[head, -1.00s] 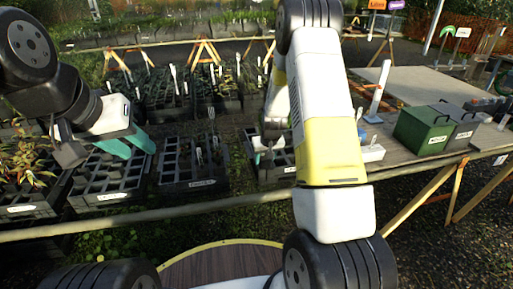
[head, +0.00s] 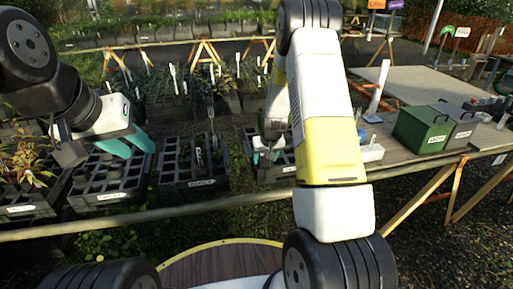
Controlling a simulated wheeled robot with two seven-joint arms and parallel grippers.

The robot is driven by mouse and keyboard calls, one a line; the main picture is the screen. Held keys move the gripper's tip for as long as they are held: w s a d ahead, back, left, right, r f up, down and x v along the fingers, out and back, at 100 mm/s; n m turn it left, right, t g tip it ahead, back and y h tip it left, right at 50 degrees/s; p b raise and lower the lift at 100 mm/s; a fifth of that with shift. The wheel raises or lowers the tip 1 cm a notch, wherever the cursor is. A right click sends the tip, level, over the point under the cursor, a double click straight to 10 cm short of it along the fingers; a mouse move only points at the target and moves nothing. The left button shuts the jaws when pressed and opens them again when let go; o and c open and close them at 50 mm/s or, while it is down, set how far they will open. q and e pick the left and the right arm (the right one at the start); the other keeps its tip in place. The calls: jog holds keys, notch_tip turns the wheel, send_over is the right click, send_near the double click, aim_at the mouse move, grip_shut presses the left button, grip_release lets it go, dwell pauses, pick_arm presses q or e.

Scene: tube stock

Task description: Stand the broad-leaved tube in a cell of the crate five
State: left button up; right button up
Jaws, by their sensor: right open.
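My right gripper (head: 266,156) hangs down behind my own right arm, low over a black crate (head: 284,173) right of centre. Its teal fingers are apart, and I see nothing between them. My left gripper (head: 128,145) is above another black crate (head: 108,197) at the left. Its two teal fingers are apart and empty. A crate with several narrow tubes and tags (head: 195,185) stands between the two grippers. The crate labels are too small to read, so I cannot tell which is crate five. I cannot make out the broad-leaved tube for certain.
A leafy crate (head: 28,210) stands at the far left. More planted crates (head: 160,92) lie behind. A wooden bench (head: 400,155) at the right carries a green bin (head: 422,130) and a grey bin (head: 462,130). A rail (head: 160,209) runs in front of the crates.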

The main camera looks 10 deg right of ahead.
jog(key=shift+s+a+f, duration=0.3)
jog(key=shift+s, duration=0.1)
jog(key=shift+s+r, duration=0.1)
jog(key=shift+r, duration=0.25)
jog(key=v, duration=0.7)
jog(key=shift+w+d+r, duration=0.25)
jog(key=shift+d+r, duration=0.05)
